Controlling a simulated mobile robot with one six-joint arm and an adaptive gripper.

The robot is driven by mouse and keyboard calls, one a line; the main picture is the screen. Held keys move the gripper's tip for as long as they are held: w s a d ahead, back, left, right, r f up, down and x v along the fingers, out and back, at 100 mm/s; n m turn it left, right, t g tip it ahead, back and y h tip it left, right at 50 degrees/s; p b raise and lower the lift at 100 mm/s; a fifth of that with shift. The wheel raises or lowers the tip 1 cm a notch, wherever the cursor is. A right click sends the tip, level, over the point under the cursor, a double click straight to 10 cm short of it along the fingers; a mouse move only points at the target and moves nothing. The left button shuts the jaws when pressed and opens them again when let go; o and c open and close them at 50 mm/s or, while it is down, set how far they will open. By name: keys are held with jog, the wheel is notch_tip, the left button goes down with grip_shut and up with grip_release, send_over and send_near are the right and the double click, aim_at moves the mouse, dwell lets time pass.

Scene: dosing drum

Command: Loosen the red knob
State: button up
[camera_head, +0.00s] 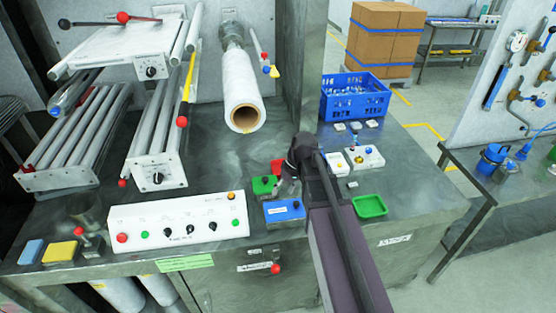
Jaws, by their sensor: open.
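Several red knob-like parts show, and I cannot tell which one the task means. A red piece (277,166) on the bench is partly hidden behind my gripper. A red ball (276,268) sits on the cabinet front below the bench edge. Another red ball (181,121) is at the end of a yellow-banded lever. A red-topped lever (84,232) stands at the front left. My gripper (287,187) is dark, open and low over the bench, beside the green block (264,185) and just behind the blue block (284,210). Its fingertips are small and partly hidden; no held thing shows.
A white control box (178,220) with buttons and knobs stands left of my gripper. A green tray (370,206) and a blue crate (355,97) are to the right. A film roll (241,90) and roller frames (75,140) fill the back left. Bare bench shows behind the control box.

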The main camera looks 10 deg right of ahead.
jog(key=s+d+f+m+h+b, duration=0.1)
jog(key=s+d+f+m+h, duration=0.1)
jog(key=s, duration=0.8)
jog(key=shift+f+m+t+h+b, duration=0.35)
jog(key=shift+f+m+h, duration=0.35)
jog(key=shift+h, duration=0.3)
jog(key=shift+w+d, duration=0.1)
jog(key=shift+c, duration=1.1)
